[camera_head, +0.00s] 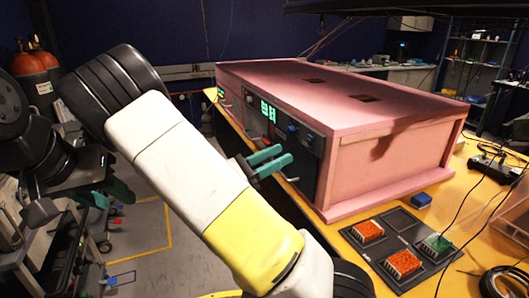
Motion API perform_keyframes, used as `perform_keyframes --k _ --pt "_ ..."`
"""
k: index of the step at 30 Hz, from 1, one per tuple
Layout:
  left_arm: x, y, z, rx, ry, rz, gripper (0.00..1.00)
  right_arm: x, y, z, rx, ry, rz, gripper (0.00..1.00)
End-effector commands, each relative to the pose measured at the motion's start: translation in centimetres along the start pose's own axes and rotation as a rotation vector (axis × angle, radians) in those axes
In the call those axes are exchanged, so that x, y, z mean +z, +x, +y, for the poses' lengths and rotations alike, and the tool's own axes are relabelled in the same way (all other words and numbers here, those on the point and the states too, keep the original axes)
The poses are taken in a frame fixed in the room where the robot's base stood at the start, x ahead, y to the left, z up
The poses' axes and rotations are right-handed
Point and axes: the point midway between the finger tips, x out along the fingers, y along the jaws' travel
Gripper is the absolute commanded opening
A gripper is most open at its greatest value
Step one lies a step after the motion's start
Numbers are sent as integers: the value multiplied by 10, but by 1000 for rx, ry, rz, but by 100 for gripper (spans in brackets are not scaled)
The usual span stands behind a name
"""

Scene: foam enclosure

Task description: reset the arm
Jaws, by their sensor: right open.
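My right arm, white and yellow, crosses the middle of the view from the bottom up to a black joint at upper left. My right gripper (284,155) has teal fingers and shows past the arm's edge. Its fingers are apart with nothing between them, and it is in front of the dark panel of the pink enclosure. I cannot tell whether it touches the panel; its base is hidden by the arm. My left arm's dark links are at the left edge. Its dark green gripper (106,194) hangs low there, partly in shadow, and its opening is unclear.
The pink foam enclosure (345,95) stands on a yellow table (456,208). Its front has a dark panel (308,168) with green displays and handles. A black board (382,262) holds red (403,264) and green blocks (436,244). Cables lie at right. Floor (140,235) shows at lower left.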

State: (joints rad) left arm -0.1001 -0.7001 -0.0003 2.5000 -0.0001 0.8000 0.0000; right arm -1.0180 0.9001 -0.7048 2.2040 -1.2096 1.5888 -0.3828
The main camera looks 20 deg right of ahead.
Motion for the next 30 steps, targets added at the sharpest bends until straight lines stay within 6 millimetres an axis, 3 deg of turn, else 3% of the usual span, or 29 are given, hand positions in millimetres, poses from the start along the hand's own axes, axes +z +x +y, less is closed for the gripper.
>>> perform_keyframes --k 8,11,16,23,30 --pt "0 0 0 0 0 0 36 -6 5 -6 -26 7 44 44" --pt "0 0 0 0 0 0 36 -21 16 -24 -101 30 169 44" --pt "0 0 0 0 0 0 36 -59 24 -72 -320 134 519 44" --pt "0 0 0 0 0 0 36 -81 -3 -118 -640 364 971 44" --pt "0 0 0 0 0 0 36 -55 -42 -135 -950 696 1366 44"
